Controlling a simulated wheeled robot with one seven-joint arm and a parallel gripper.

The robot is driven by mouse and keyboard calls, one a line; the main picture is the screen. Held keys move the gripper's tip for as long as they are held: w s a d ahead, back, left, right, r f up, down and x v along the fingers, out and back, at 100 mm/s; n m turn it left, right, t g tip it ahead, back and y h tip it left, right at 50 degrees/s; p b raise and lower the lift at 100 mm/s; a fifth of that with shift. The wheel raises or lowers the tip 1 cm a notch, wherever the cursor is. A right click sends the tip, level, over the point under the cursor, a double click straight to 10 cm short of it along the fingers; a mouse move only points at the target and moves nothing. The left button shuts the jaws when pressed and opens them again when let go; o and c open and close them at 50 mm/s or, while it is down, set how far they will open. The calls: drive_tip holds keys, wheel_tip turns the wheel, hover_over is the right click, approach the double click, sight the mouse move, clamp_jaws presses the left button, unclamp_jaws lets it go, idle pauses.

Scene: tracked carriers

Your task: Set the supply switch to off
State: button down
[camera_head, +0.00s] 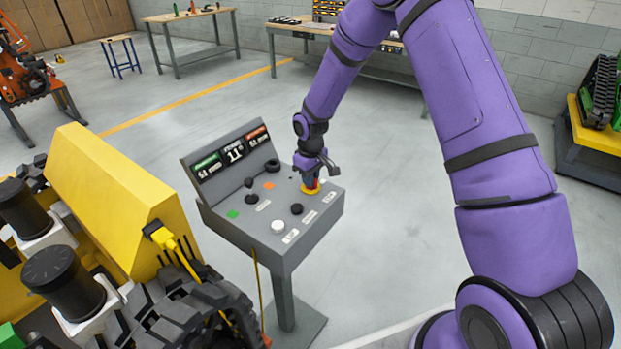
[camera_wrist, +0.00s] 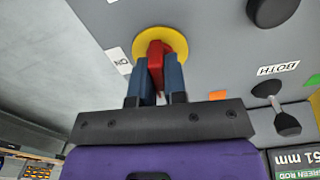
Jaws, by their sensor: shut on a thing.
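The supply switch is a red handle (camera_wrist: 157,57) on a round yellow plate (camera_wrist: 176,40), on the sloping top of a grey console (camera_head: 265,252). In the head view the yellow plate (camera_head: 311,188) shows near the console's right back corner. My gripper (camera_head: 311,180) is over the switch from above. In the wrist view my gripper (camera_wrist: 157,72) has its blue fingers on both sides of the red handle and is shut on it. A white label beside the plate (camera_wrist: 119,60) reads "ON" or similar, seen upside down. The handle's exact setting cannot be told.
Black knobs (camera_head: 297,208), a white button (camera_head: 278,227) and green and orange patches share the console top. A display panel (camera_head: 232,152) stands along its back. A yellow tracked carrier (camera_head: 110,190) is close on the left. Floor right of the console is clear.

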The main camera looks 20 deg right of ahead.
drive_tip(key=shift+n, duration=0.6)
drive_tip(key=c, duration=1.2)
unclamp_jaws()
drive_tip(key=shift+o, duration=0.2)
wheel_tip(320, 180, up, 11)
